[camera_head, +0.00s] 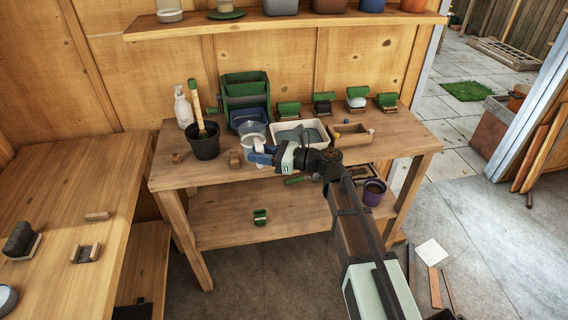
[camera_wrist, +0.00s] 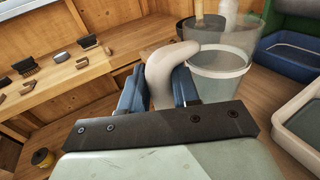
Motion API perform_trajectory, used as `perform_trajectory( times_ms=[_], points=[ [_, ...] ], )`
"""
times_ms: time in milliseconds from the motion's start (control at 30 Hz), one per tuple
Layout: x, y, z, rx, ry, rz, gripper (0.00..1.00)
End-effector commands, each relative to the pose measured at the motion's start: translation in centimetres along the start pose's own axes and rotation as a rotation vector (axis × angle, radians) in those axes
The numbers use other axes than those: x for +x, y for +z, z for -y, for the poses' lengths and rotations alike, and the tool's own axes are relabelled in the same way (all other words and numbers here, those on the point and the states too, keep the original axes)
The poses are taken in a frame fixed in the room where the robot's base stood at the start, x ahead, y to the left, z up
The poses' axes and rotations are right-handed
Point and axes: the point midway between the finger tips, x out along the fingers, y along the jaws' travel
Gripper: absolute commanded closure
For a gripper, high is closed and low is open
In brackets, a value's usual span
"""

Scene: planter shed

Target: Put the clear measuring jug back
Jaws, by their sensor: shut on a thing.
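The clear measuring jug (camera_head: 252,131) is at the workbench, between the black pot and the white tray. In the wrist view its see-through body (camera_wrist: 217,78) is just beyond my fingers, upright or nearly so. Its pale curved handle (camera_wrist: 168,66) sits between my blue fingers. My gripper (camera_head: 260,157) is shut on this handle; the fingers also show in the wrist view (camera_wrist: 160,90). My gripper hides part of the jug's lower side in the head view. I cannot tell whether the jug's base touches the bench.
A black pot (camera_head: 205,147) with a wooden-handled tool and a white bottle (camera_head: 182,106) stand left. A green stand (camera_head: 244,88) with a blue bin (camera_head: 248,118) is behind. A white tray (camera_head: 322,143) and wooden box (camera_head: 352,140) are right. The bench's front left is mostly clear.

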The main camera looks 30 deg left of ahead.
Motion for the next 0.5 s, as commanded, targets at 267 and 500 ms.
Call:
perform_trajectory(
  times_ms=[267,500],
  points=[
    [4.2,2.1,2.7,-0.013,0.004,0.008,1.00],
    [5.5,3.1,7.2,-0.024,-0.050,0.018,1.00]
  ],
)
